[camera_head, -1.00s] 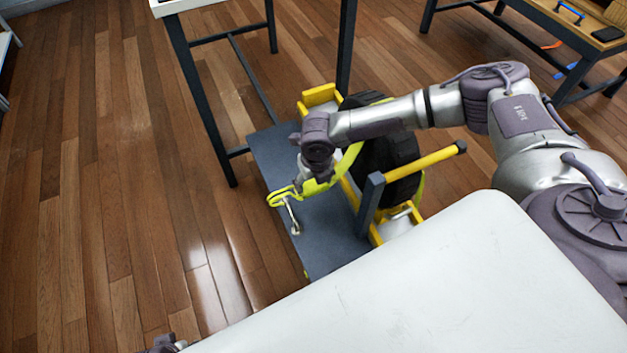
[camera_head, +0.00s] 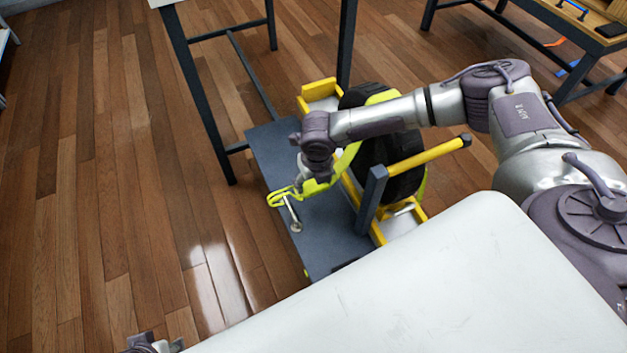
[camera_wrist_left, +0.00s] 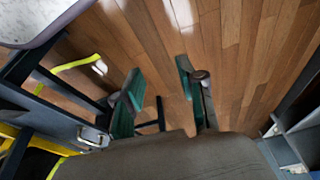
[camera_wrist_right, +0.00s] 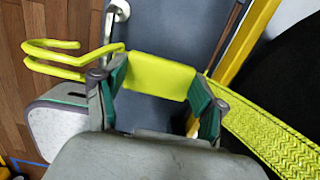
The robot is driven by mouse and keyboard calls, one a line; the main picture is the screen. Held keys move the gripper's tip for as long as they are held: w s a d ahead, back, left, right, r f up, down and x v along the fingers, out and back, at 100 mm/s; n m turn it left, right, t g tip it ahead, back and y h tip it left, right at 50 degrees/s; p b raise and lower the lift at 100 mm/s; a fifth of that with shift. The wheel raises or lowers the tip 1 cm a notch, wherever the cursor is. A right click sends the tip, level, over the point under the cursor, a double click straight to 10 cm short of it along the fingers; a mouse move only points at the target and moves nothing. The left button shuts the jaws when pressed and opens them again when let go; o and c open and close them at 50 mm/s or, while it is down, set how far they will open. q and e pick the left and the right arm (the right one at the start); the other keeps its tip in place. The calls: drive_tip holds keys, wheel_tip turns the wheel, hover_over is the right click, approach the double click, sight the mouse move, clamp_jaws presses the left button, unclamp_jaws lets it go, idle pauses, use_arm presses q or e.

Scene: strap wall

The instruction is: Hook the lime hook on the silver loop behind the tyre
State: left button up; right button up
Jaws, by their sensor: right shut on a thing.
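The lime hook (camera_head: 283,197) is held by my right gripper (camera_head: 318,178) above the grey base plate (camera_head: 335,240), left of the tyre (camera_head: 385,165). In the right wrist view, the fingers (camera_wrist_right: 160,80) are shut on the hook's flat lime part, and its bent wire end (camera_wrist_right: 58,55) points left. The silver loop (camera_head: 293,218) stands on the plate. In the right wrist view its silver part (camera_wrist_right: 118,10) passes behind the hook's shank; I cannot tell whether they touch. My left gripper (camera_head: 155,345) is at the bottom edge; its fingers (camera_wrist_left: 165,95) are apart and empty.
A lime strap (camera_wrist_right: 265,125) runs from the hook towards the tyre. A yellow bar (camera_head: 428,155) on a grey post stands beside the tyre. A dark-legged table (camera_head: 200,100) stands behind the plate. The wooden floor at left is clear.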

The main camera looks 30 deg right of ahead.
drive_tip(key=shift+f+b, duration=0.9)
drive_tip(key=shift+f, duration=0.2)
use_arm(q)
drive_tip(key=shift+s+v, duration=0.2)
drive_tip(key=shift+v, duration=1.1)
use_arm(e)
drive_tip(key=shift+f, duration=1.3)
use_arm(q)
drive_tip(key=shift+a, duration=0.1)
use_arm(e)
drive_tip(key=shift+f, duration=0.15)
use_arm(q)
drive_tip(key=shift+r, duration=0.1)
use_arm(e)
drive_tip(key=shift+f, duration=0.25)
drive_tip(key=shift+d, duration=0.1)
use_arm(q)
drive_tip(key=shift+r+p, duration=0.3)
use_arm(e)
drive_tip(key=shift+d+f, duration=0.15)
drive_tip(key=shift+d, duration=1.1)
drive_tip(key=shift+s, duration=0.1)
